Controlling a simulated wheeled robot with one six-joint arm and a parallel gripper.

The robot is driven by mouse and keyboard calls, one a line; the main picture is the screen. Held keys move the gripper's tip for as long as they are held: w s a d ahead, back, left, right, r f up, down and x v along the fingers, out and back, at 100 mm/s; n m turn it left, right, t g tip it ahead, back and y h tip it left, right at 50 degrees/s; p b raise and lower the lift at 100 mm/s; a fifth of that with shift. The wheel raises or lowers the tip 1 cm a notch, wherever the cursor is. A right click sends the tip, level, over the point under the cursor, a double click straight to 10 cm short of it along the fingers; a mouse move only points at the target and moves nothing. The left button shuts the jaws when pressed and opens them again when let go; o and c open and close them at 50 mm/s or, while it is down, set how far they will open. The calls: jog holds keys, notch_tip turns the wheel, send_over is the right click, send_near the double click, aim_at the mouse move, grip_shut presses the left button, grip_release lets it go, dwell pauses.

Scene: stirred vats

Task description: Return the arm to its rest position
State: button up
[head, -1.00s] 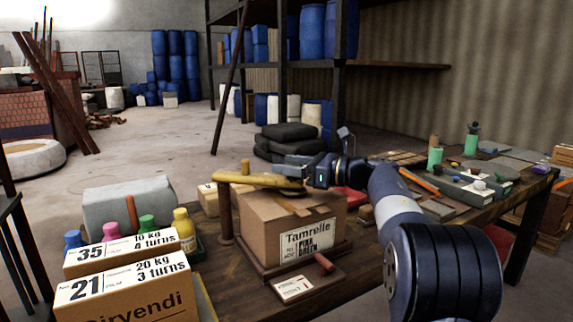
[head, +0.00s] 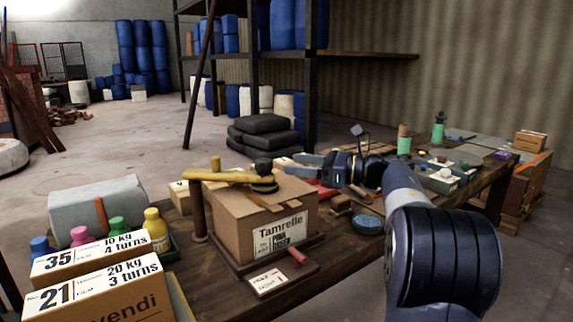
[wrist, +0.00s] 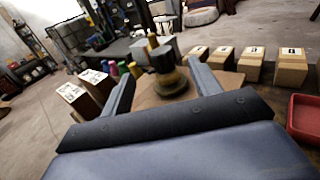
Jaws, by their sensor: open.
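My gripper (head: 300,160) is in the middle of the head view, above and just right of the Tamrelle carton (head: 240,213). Its fingers are apart and nothing is between them in my hold. A yellow crank arm (head: 213,175) with a dark round knob (head: 262,172) lies across the carton's top. In the wrist view the knob (wrist: 170,80) shows beyond my two open fingers (wrist: 163,88). My arm extends from the lower right to the gripper.
Two labelled cartons (head: 100,290) stand at the front left, beside coloured bottles (head: 117,228) and a grey block (head: 97,204). A dark table (head: 345,252) carries small items at right. A red tray (wrist: 304,118) shows in the wrist view. Shelving with blue barrels (head: 294,25) stands behind.

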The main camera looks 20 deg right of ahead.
aim_at(258, 160)
jog(key=b+x, duration=0.1)
jog(key=x, duration=0.9)
jog(key=shift+w+a+b, duration=0.2)
jog(key=shift+a+b, duration=0.1)
jog(key=shift+b, duration=0.1)
jog(key=shift+d+r, duration=0.1)
